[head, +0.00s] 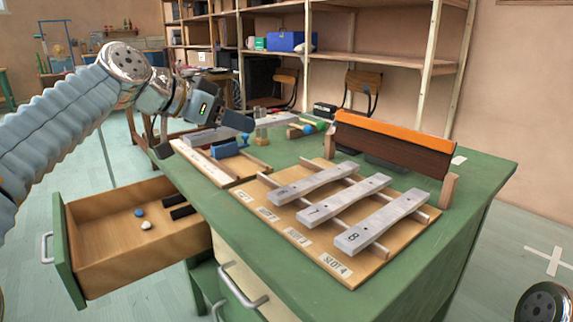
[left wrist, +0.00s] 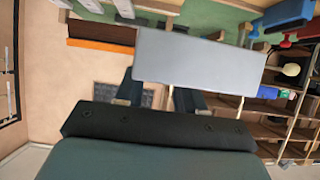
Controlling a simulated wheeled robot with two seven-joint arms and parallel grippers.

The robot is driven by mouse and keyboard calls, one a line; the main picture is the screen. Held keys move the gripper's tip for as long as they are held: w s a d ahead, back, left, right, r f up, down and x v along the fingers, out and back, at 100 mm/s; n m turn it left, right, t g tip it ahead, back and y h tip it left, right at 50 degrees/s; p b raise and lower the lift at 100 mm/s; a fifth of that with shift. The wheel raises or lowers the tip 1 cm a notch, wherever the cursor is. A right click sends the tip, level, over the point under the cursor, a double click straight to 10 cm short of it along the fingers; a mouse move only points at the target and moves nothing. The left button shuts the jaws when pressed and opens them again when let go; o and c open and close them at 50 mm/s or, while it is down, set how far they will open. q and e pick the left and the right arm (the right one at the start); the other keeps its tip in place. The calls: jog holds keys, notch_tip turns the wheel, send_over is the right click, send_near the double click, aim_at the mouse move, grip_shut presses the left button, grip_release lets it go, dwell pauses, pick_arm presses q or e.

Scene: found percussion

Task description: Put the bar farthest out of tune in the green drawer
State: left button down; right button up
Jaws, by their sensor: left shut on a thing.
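My left gripper (head: 232,120) is shut on a grey metal bar (head: 275,120), held above the back left of the green table. The bar also shows across the fingers in the left wrist view (left wrist: 190,62). Three similar bars lie across the rails of a wooden board: one by slot 2 (head: 312,184), one marked 7 (head: 342,198) and one marked 8 (head: 382,222). The slot 1 place has no bar on it. The green-fronted drawer (head: 64,252) is pulled open at the left, below my gripper. My right gripper is not in view.
The drawer holds a blue ball (head: 139,213), a white ball (head: 146,225) and dark blocks (head: 180,212), with bare floor around them. An orange-topped dark panel (head: 390,135) stands behind the bars. A blue object (head: 228,149) lies on the table near the gripper.

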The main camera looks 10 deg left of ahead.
aim_at(259, 127)
pick_arm(q)
jog(key=x, duration=0.6)
jog(key=shift+d+r, duration=0.1)
jog(key=shift+r, duration=0.15)
jog(key=w+d+f, duration=0.1)
jog(key=w+f, duration=0.1)
jog(key=f, duration=0.1)
jog(key=w+d+f, duration=0.1)
jog(key=shift+w+d+f, duration=0.2)
jog(key=shift+d, duration=0.1)
jog(key=f, duration=0.1)
jog(key=w+f+b, duration=0.1)
jog(key=d+f, duration=0.1)
jog(key=f, duration=0.1)
jog(key=shift+w+d+b, duration=0.1)
jog(key=shift+w+b, duration=0.1)
jog(key=shift+b, duration=0.1)
jog(key=shift+f, duration=0.3)
jog(key=shift+f, duration=0.25)
jog(key=c, duration=0.7)
grip_release()
